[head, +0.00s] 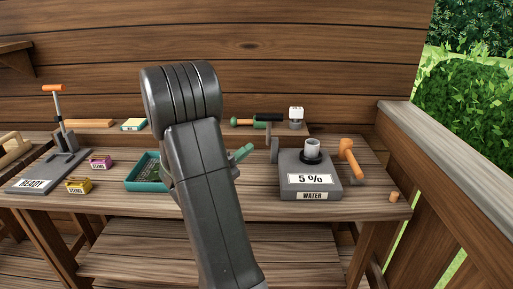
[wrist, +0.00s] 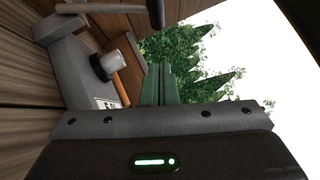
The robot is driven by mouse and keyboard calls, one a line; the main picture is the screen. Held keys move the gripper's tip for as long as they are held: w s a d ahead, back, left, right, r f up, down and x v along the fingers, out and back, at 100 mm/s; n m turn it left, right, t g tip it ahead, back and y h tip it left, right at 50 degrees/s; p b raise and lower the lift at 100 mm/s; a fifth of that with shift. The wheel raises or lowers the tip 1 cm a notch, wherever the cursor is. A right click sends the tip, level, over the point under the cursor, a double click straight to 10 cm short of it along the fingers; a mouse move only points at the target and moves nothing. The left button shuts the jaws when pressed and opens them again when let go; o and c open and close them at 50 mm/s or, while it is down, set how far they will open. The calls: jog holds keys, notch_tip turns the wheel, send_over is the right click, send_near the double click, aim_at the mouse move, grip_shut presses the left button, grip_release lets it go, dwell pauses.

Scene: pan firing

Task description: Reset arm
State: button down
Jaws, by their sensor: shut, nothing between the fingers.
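My gripper (wrist: 160,84) shows in the wrist view as two green fingers pressed together, with nothing between them. In the head view my dark grey arm rises through the middle of the picture and hides most of the gripper. A green tip (head: 243,152), which looks like my fingers, sticks out to the right of the arm above the bench. It points toward the grey water device (head: 310,185), apart from it as far as I can tell. The water device also shows in the wrist view (wrist: 75,70), left of the fingers.
An orange-handled tool (head: 350,158) stands right of the water device. A railing (head: 450,160) bounds the right.

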jog(key=shift+v, duration=0.8)
